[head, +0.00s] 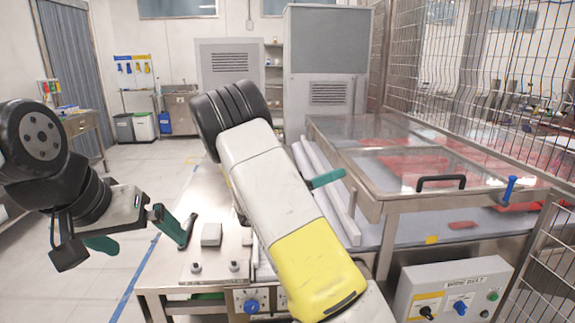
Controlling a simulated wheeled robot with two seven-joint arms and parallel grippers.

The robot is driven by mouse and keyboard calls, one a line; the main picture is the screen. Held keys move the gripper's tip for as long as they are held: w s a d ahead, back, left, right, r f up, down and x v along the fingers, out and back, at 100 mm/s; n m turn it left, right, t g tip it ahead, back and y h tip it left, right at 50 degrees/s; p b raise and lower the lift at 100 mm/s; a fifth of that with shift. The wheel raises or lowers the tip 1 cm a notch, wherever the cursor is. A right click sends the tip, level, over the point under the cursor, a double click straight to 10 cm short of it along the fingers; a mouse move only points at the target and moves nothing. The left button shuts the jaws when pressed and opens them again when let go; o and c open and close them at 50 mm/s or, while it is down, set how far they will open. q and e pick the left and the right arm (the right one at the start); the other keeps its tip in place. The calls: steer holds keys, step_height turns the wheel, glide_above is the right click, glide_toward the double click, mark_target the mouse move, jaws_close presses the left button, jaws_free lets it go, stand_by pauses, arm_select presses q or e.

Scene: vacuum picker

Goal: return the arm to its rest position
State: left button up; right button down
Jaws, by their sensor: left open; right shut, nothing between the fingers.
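My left gripper (143,240) hangs at the left, its two green fingers spread apart and nothing between them. It is in front of the floor and the left edge of the steel bench. My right arm (272,190), with white and yellow covers and a black joint at its top, crosses the middle of the view over the bench. A green fingertip of my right gripper (326,179) sticks out to the right from behind this arm. The rest of that gripper is hidden behind the arm, and nothing shows held at the tip.
A steel bench (165,275) stands below, with small fittings on top. To its right is a cabinet with a clear lid, a black handle (441,183) and red pieces inside. A control box (453,288) and a wire fence (470,70) are at the right. Open floor lies behind left.

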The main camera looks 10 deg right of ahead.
steer(key=s+d+f+n+g+y, duration=0.1)
steer(key=s+f+n+g+y, duration=0.15)
steer(key=s+y, duration=0.45)
steer(key=s+d+f+n+g+y, duration=0.1)
steer(key=s+f+n+y, duration=0.15)
steer(key=s+y, duration=0.45)
steer(key=s+a+r+n+t+y, duration=0.3)
steer(key=s+a+n+t+y, duration=0.1)
steer(key=a, duration=0.4)
steer(key=s+a+r+n+t+y, duration=0.4)
steer(key=a+n+t+y, duration=0.1)
steer(key=a, duration=0.2)
steer(key=shift+s+a+r+t+y, duration=0.3)
steer(key=shift+a+t+y, duration=0.05)
steer(key=shift+y, duration=0.05)
